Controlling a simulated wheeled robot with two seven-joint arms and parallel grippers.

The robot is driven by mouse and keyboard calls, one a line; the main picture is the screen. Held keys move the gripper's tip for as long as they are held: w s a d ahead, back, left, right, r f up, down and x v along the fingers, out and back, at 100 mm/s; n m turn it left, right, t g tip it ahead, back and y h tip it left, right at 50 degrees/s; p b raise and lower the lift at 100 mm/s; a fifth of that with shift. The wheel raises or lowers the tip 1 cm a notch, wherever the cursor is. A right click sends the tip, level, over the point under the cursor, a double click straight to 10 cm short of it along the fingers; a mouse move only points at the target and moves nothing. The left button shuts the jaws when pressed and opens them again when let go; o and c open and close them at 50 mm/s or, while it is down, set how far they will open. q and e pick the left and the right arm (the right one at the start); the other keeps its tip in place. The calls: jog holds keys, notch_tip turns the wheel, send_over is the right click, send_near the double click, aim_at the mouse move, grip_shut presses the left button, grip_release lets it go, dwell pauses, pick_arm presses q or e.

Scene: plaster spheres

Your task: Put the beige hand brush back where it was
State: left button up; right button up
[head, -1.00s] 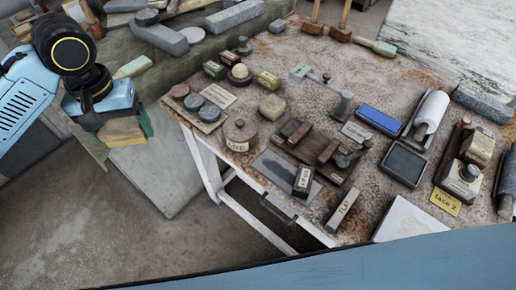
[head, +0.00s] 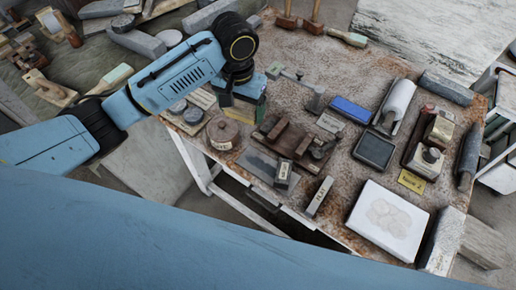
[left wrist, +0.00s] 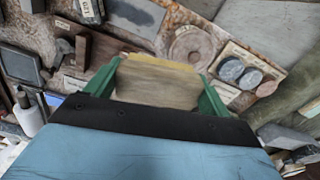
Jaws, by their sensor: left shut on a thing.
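The beige hand brush (left wrist: 157,85) shows in the left wrist view as a pale wooden block with a yellowish far edge. My left gripper (left wrist: 160,72) is shut on it, with a green finger on each side. In the head view my left gripper (head: 244,101) points down over the left part of the worktable (head: 325,65), behind the round lidded pot (head: 223,132). My arm and gripper hide much of the brush there, and I cannot tell its height above the table. My right gripper is not in view.
Round discs (head: 194,115) lie left of the pot. A dark wooden rack (head: 290,140), a blue box (head: 350,110), a dark square pad (head: 374,151) and a white slab (head: 388,220) stand farther right. The table's back left part has bare surface.

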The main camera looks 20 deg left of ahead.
pick_arm(q)
jog(key=s+d+f+m+p, duration=0.2)
jog(key=s+d+f+p, duration=0.15)
jog(key=p, duration=0.35)
send_over(254, 160)
notch_tip(254, 160, down, 6)
jog(key=shift+f+b, duration=0.2)
jog(key=shift+b, duration=0.1)
jog(key=shift+f, duration=2)
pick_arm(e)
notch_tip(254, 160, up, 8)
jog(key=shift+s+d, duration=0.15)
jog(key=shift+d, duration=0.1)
pick_arm(q)
jog(key=shift+f+b, duration=0.1)
jog(key=shift+b, duration=0.2)
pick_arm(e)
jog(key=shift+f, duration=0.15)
pick_arm(q)
jog(key=o, duration=0.6)
